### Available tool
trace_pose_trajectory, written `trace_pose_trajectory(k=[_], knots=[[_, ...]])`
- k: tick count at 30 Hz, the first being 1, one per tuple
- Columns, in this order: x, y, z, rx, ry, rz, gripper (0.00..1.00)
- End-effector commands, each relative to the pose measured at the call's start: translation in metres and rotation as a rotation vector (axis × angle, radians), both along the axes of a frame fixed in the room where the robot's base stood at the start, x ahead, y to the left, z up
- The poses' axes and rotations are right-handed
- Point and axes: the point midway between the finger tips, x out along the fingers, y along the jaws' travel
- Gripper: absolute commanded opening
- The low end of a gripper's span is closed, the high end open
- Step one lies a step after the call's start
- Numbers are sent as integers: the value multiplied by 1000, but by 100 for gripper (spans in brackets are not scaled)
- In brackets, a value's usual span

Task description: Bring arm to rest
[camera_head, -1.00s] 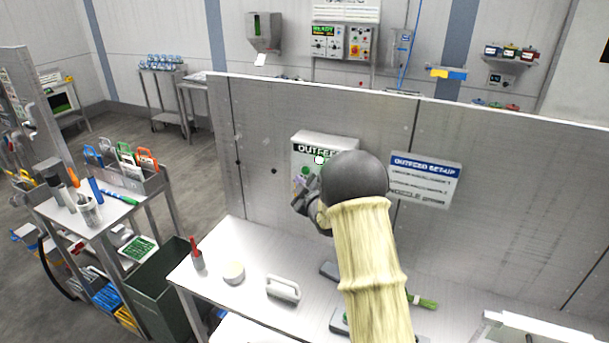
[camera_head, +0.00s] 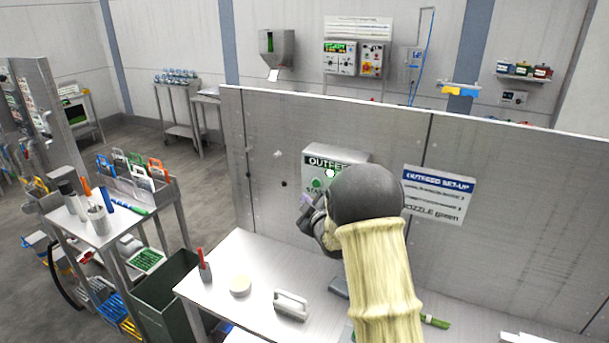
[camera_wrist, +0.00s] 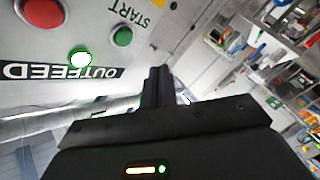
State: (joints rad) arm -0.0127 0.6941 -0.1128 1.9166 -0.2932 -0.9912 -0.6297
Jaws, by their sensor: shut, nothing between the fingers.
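My arm in its yellowish sleeve reaches up from the bottom of the head view, and its dark wrist covers part of the outfeed box. My gripper (camera_wrist: 156,85) shows in the wrist view with its dark fingers together and nothing between them. In the head view it is mostly hidden behind the wrist. The outfeed box (camera_head: 342,155) is on the metal panel. In the wrist view, its green START button (camera_wrist: 122,37), a red button (camera_wrist: 42,12) and a lit white-green lamp (camera_wrist: 80,58) lie beside the fingers, apart from them.
The metal panel (camera_head: 265,150) stands behind the bench (camera_head: 250,262). A tool cart (camera_head: 125,225) stands left. An outfeed set-up sign (camera_head: 438,194) hangs right.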

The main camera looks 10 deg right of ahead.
Motion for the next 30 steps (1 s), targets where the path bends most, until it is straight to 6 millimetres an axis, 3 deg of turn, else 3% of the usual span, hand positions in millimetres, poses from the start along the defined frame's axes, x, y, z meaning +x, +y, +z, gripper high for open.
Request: trace_pose_trajectory(k=[5, 11, 17, 25, 27, 30], knots=[[-21, -6, -3, 65, 123, -55, 0], [-85, -15, -20, 219, 413, -196, 0], [-176, -16, -41, 375, 713, -363, 0], [-321, -7, -64, 543, 1095, -616, 0], [-350, -4, -67, 569, 1166, -669, 0], [-376, -2, -70, 587, 1226, -716, 0]])
